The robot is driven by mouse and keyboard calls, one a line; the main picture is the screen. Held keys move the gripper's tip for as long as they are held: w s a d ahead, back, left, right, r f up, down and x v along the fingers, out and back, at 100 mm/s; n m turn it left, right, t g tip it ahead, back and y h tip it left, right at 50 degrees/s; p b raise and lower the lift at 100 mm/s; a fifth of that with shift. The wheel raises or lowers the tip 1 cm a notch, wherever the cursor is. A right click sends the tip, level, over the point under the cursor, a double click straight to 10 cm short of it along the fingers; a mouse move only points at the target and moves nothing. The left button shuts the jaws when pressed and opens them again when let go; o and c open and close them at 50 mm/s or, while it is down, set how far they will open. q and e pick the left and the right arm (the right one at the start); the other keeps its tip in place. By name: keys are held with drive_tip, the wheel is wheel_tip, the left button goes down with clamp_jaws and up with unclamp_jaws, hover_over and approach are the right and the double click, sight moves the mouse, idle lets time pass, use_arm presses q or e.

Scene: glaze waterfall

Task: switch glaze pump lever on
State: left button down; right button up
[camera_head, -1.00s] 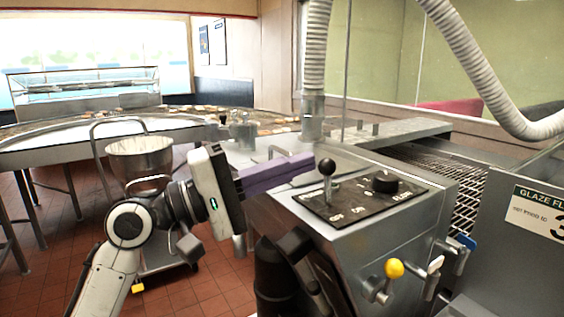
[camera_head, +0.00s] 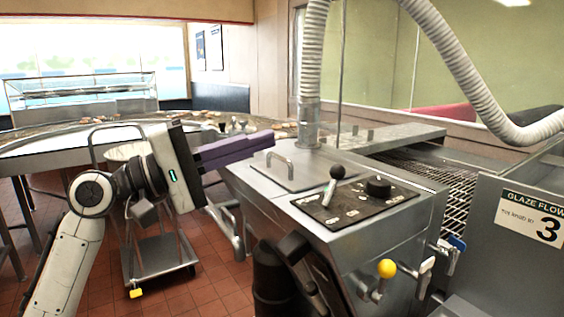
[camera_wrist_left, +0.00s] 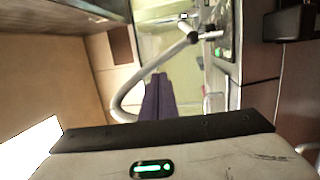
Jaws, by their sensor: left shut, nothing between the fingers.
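The glaze pump lever (camera_head: 337,173) is a short metal stick with a black ball knob, on the dark control panel (camera_head: 375,211) of the steel glaze machine. It leans to the right in the head view. The small labels below it are hard to read. My left gripper (camera_head: 272,140) has purple fingers, shut and empty, pointing right. It is up and to the left of the lever and not touching it. My right gripper is not in view.
A black knob (camera_head: 378,186) sits right of the lever. A yellow ball handle (camera_head: 386,268) and a blue handle (camera_head: 457,243) are on the machine's front. A handled lid (camera_head: 290,172) lies behind the panel. A wheeled cart (camera_head: 160,255) stands behind my left arm.

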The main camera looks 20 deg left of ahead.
use_arm(q)
drive_tip(key=shift+s+a+r, duration=0.7)
drive_tip(key=shift+s+a, duration=0.1)
drive_tip(key=shift+a, duration=0.1)
drive_tip(key=shift+s+a+r, duration=0.65)
drive_tip(key=shift+s+a, duration=0.1)
drive_tip(key=shift+a, duration=0.1)
